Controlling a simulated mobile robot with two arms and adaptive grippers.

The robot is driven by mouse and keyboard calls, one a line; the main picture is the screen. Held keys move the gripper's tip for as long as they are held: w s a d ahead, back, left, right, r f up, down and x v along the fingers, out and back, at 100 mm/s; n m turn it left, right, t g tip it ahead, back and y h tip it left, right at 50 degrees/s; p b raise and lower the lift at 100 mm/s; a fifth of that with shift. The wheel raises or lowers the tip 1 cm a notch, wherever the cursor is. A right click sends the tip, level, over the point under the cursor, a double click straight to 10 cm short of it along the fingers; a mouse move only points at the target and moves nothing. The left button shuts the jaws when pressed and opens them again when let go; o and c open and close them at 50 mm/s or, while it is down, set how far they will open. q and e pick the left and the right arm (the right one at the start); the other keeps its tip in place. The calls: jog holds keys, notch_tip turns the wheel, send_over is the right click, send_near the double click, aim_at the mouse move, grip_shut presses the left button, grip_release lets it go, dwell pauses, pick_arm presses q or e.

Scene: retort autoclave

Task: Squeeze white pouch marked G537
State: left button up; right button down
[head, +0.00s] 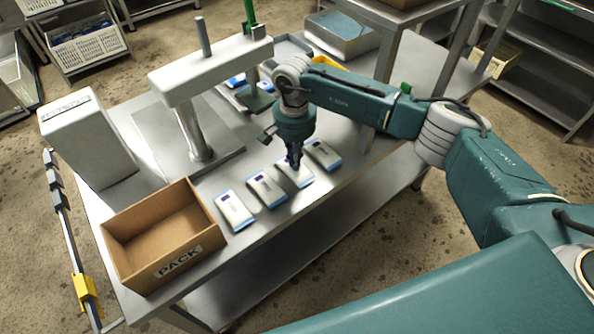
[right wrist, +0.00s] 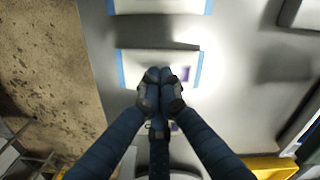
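Several white pouches with blue edges and small dark marks lie flat in a row along the table's front edge: a leftmost pouch (head: 234,212), a second pouch (head: 267,190), a third pouch (head: 301,180) and a rightmost pouch (head: 324,153). The print is too small to read, so I cannot tell which is G537. My right gripper (head: 295,166) points down at the third pouch. In the right wrist view, its fingertips (right wrist: 160,76) are together over a white pouch (right wrist: 135,64) and partly cover it. I cannot tell whether they touch it. My left gripper is not in view.
An open cardboard box marked PACK (head: 178,262) stands at the table's front left. A press-like stand (head: 196,135) and a white box unit (head: 90,140) are behind it. More pouches (head: 236,80) lie at the back.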

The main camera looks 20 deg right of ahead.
jog(key=shift+s+f+b, duration=0.15)
jog(key=shift+f+b, duration=0.15)
jog(key=shift+b, duration=0.1)
dwell(0.5)
jog(key=shift+s+f, duration=0.15)
dwell(1.2)
jog(key=shift+w+r+p, duration=0.25)
jog(key=shift+r+p, duration=0.3)
jog(key=shift+r, duration=0.75)
notch_tip(320, 180, up, 6)
jog(key=shift+f+p, duration=0.1)
jog(key=shift+p, duration=1)
